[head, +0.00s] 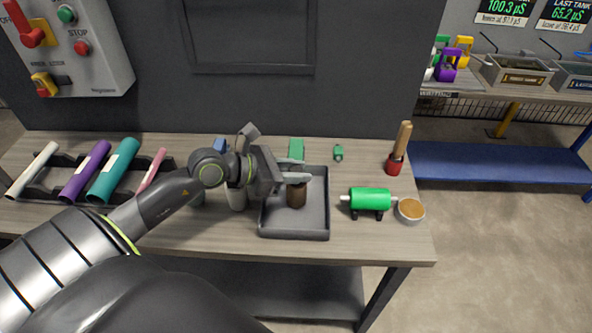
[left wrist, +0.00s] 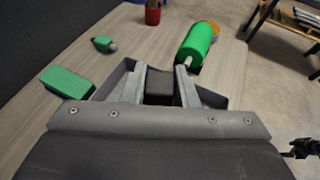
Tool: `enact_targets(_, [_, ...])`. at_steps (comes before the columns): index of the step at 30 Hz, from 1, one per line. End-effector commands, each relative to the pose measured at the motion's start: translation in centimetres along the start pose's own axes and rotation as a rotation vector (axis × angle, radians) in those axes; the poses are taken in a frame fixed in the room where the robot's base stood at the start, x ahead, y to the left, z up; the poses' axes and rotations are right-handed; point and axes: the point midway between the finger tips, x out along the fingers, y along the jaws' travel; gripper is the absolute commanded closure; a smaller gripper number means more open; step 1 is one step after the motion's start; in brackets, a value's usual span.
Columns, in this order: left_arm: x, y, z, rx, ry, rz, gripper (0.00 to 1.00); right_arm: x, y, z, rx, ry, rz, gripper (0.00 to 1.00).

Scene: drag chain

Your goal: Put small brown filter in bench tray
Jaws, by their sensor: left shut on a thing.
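The small brown filter (head: 296,195) is a dark brown cylinder, upright in the head view, in or just above the grey bench tray (head: 293,233). My left gripper (head: 298,178) is over the tray and shut on the filter's top. In the left wrist view the filter (left wrist: 160,87) sits between the two fingers of my left gripper (left wrist: 163,82), with parts of the tray (left wrist: 212,98) on both sides. I cannot tell whether the filter's base touches the tray floor.
A green roller (head: 370,199) on a stand and a bowl of brown material (head: 411,209) are right of the tray. A brush in a red holder (head: 396,163) stands behind. Green blocks (head: 297,148) lie behind the tray. Colored rolls (head: 113,170) lie in a rack at left.

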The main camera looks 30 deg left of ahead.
Motion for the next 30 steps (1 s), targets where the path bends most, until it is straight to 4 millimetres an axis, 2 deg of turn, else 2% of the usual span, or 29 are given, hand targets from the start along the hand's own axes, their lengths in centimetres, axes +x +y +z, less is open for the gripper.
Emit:
enact_targets(7, [0.2, 0.0, -0.4, -0.001, 0.0, 0.0, 1.0, 0.4, 0.0, 0.0, 0.0, 0.001, 0.0, 0.21])
enact_targets(8, [0.1, 0.0, -0.3, 0.0, 0.0, 0.0, 0.7, 0.3, 0.0, 0.0, 0.0, 0.001, 0.0, 0.21])
enact_targets(12, [0.1, 0.0, -0.2, -0.001, 0.0, 0.0, 0.52, 0.2, 0.0, 0.0, 0.0, 0.001, 0.0, 0.21])
enact_targets(23, [-0.1, 0.0, 0.2, 0.0, 0.0, 0.0, 0.52, -0.1, 0.1, 0.0, 0.0, 0.0, 0.001, 0.21])
enact_targets(26, [-1.0, 0.0, 0.2, -0.001, 0.004, 0.0, 0.52, -0.7, 0.2, -0.1, 0.0, 0.0, 0.001, 0.21])
enact_targets(30, [-3.2, 0.0, 0.2, 0.0, 0.009, 0.0, 0.52, -1.9, 0.3, -0.2, -0.001, 0.0, 0.002, 0.21])
